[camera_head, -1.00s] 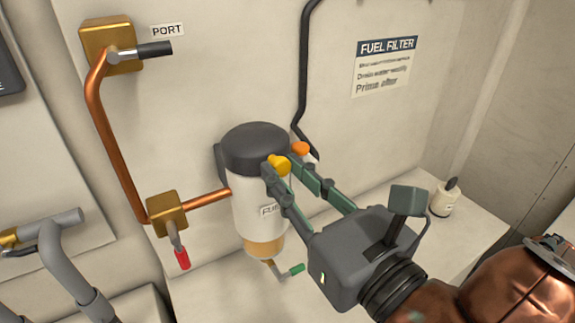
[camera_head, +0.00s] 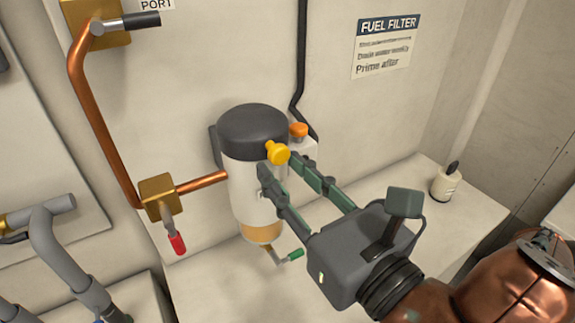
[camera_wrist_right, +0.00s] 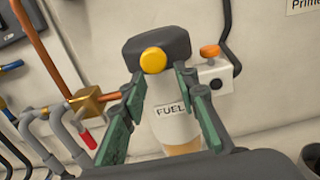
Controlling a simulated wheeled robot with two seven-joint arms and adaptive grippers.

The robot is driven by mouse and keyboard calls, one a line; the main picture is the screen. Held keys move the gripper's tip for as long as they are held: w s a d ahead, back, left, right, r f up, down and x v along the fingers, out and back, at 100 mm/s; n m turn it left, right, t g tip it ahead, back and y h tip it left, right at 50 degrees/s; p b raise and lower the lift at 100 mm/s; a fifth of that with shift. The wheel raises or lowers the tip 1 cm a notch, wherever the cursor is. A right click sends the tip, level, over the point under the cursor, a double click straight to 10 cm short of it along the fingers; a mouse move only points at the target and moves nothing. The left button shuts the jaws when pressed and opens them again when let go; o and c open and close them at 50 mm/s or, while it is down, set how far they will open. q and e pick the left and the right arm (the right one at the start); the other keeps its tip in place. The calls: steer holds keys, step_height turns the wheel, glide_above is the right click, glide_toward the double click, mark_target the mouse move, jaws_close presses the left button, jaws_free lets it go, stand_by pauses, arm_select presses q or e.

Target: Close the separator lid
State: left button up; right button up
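The separator is a white cylinder (camera_head: 250,185) with a FUEL label and an amber lower part, fixed to the wall. Its dark domed lid (camera_head: 252,130) sits on top and looks down on the body; whether it is latched I cannot tell. A yellow knob (camera_head: 278,152) sticks out at the lid's front edge. My right gripper (camera_head: 280,166) is open and empty, its fingertips just below the knob at the separator's front. In the right wrist view the lid (camera_wrist_right: 157,45) and knob (camera_wrist_right: 153,60) show above and between the spread fingers. My left gripper is not in view.
A white box with an orange button (camera_head: 298,130) is on the wall right of the separator. A copper pipe (camera_head: 100,120) and red-handled valve (camera_head: 160,195) are at left. A green-handled drain (camera_head: 290,256) hangs below. A small white bottle (camera_head: 445,183) stands on the ledge at right.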

steer(key=shift+o, duration=0.9)
steer(key=shift+s+r, duration=0.1)
steer(key=shift+r, duration=0.25)
steer(key=shift+d, duration=0.1)
steer(key=shift+s+d, duration=0.1)
steer(key=shift+s, duration=0.25)
steer(key=v, duration=1.1)
steer(key=shift+s+d+f, duration=0.15)
